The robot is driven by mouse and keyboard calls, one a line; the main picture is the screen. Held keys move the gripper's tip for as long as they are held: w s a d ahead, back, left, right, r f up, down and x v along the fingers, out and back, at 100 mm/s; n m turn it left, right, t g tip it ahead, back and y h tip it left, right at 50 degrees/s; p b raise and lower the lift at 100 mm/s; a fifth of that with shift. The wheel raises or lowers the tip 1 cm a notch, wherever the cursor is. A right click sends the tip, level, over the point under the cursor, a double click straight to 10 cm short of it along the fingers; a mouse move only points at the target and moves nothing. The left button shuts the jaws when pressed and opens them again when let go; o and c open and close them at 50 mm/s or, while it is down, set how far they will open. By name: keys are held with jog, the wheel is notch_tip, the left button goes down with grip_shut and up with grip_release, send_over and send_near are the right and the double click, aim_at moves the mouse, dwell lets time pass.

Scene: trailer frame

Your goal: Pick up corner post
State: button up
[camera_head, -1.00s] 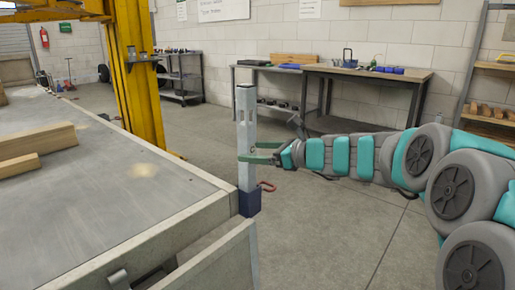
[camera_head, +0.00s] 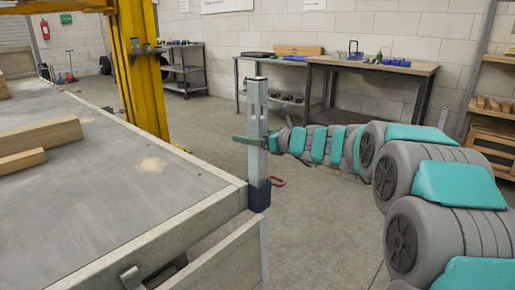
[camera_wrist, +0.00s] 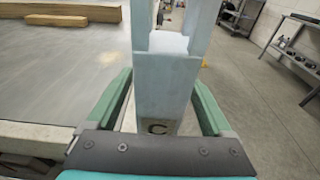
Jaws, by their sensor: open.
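The corner post (camera_head: 257,132) is a light grey upright metal post with a dark blue base (camera_head: 259,195), standing at the near right corner of the trailer bed (camera_head: 110,165). My gripper (camera_head: 252,140) reaches it from the right at about the post's middle. In the wrist view the post (camera_wrist: 168,85) stands between the two green fingers of my gripper (camera_wrist: 162,105), one on each side. The fingers are open, and a gap shows on at least the left side. A dark letter C is on the post low in the wrist view.
Wooden beams (camera_head: 40,140) lie on the bed at the left. A yellow lift column (camera_head: 140,70) stands behind the bed. A red shackle-like object (camera_head: 278,181) shows low behind the post. Workbenches (camera_head: 368,75) line the back wall, with clear floor before them.

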jog(key=shift+w+a, duration=0.15)
grip_shut()
dwell(0.6)
dwell(0.4)
